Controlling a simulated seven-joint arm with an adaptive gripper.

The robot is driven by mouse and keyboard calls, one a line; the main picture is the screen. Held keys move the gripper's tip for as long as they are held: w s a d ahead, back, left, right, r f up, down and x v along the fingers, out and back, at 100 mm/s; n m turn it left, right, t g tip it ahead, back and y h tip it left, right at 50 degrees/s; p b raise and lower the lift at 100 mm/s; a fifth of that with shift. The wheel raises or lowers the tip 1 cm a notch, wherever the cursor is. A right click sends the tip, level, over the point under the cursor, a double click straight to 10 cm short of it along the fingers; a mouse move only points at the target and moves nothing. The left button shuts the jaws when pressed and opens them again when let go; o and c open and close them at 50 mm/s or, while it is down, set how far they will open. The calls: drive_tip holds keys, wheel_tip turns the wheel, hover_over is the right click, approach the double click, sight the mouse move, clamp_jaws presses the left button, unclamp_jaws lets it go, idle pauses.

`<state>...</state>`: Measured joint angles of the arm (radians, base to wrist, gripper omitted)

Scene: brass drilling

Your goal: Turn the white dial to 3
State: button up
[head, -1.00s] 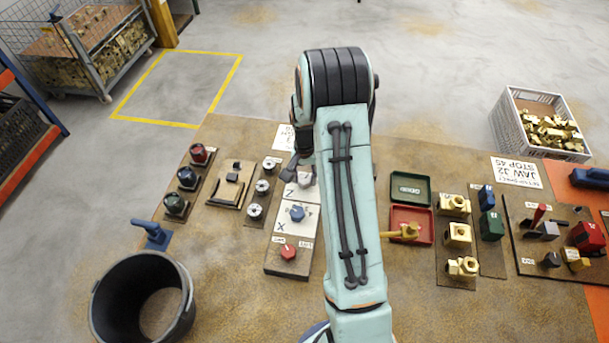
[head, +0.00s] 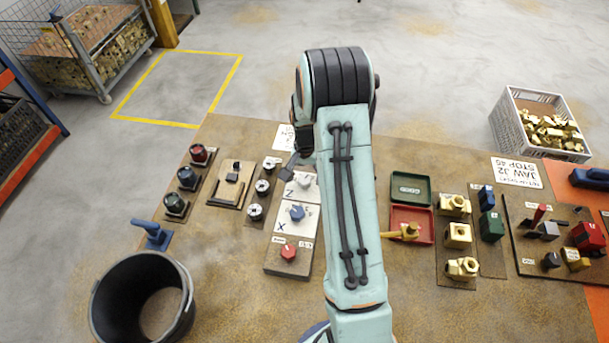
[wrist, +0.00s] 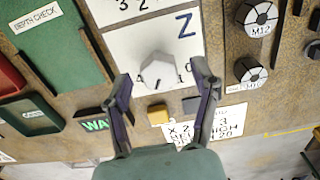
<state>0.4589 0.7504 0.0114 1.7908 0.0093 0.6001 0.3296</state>
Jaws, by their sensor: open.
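The white dial (head: 304,181) sits on the white panel marked Z, partly behind my arm in the head view. In the wrist view the white dial (wrist: 157,70) shows as a faceted knob, with printed digits partly hidden around it. I cannot tell which digit it points to. My gripper (wrist: 162,78) is open, its two fingers apart on either side of the dial in the picture, with gaps to it. I cannot tell its height over the dial. In the head view only a small part of my gripper (head: 291,160) shows.
A blue dial (head: 297,212) and a red dial (head: 288,253) sit in line with the white one. Round M-marked knobs (head: 262,187) stand left of the panel. A yellow block (wrist: 158,113) and a grey block (wrist: 191,105) lie near the fingers. A black bin (head: 142,295) stands front left.

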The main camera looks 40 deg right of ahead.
sight(305, 179)
wheel_tip(305, 179, up, 12)
idle(0.4)
idle(0.3)
